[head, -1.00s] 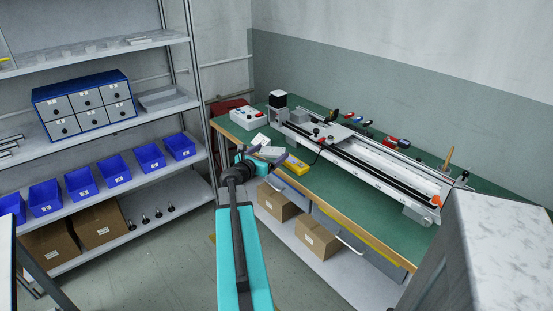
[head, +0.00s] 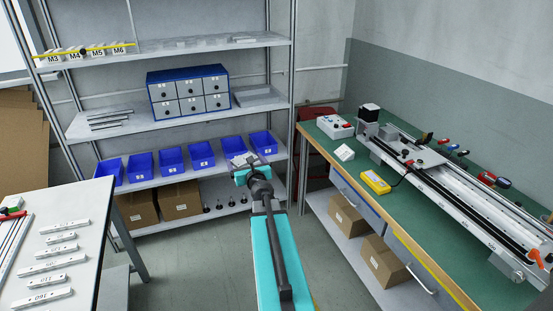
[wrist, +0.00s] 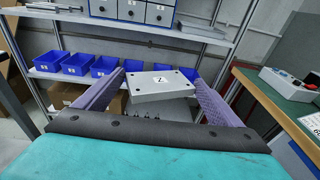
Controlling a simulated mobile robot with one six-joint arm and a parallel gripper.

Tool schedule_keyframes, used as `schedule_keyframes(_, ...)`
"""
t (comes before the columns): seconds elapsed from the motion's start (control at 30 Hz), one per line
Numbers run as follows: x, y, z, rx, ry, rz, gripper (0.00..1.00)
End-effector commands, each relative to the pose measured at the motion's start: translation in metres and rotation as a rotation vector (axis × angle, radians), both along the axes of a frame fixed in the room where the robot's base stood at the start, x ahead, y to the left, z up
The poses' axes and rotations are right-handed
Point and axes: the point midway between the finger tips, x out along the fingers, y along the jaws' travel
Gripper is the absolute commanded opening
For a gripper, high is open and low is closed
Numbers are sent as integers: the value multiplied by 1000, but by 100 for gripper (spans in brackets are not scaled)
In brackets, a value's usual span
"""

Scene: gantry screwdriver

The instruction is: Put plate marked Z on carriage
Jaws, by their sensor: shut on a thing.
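The grey plate marked Z (wrist: 150,90) has a white label and corner holes. In the wrist view it sits between the two purple fingers of my gripper (wrist: 162,78), which is shut on it. In the head view my gripper (head: 253,170) is at mid-picture, in front of the shelf bins, with the plate (head: 243,158) small at its tip. The carriage (head: 412,153) is a flat grey block on the gantry rails at the right, towards their far end. My gripper is well to the left of it and apart from it.
The gantry (head: 465,195) runs along the green workbench (head: 385,205). A yellow box (head: 376,182) and a white control box (head: 335,127) stand on the bench. A white table (head: 85,260) with marked strips is at left. Open floor lies between table and bench.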

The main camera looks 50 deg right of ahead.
Motion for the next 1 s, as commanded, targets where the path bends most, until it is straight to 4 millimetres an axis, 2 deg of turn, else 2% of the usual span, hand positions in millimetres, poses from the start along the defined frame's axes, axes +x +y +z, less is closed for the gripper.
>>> schedule_keyframes(0.03,11,20,0,-1,1,58,60)
schedule_keyframes(0.2,41,87,-1,-2,4,255,60)
schedule_keyframes(0.37,60,152,-1,-2,5,439,60)
schedule_keyframes(0.5,69,212,-2,-2,5,603,60)
schedule_keyframes(0.77,66,324,-2,2,5,916,60)
schedule_keyframes(1.0,41,422,-2,9,4,1213,60)
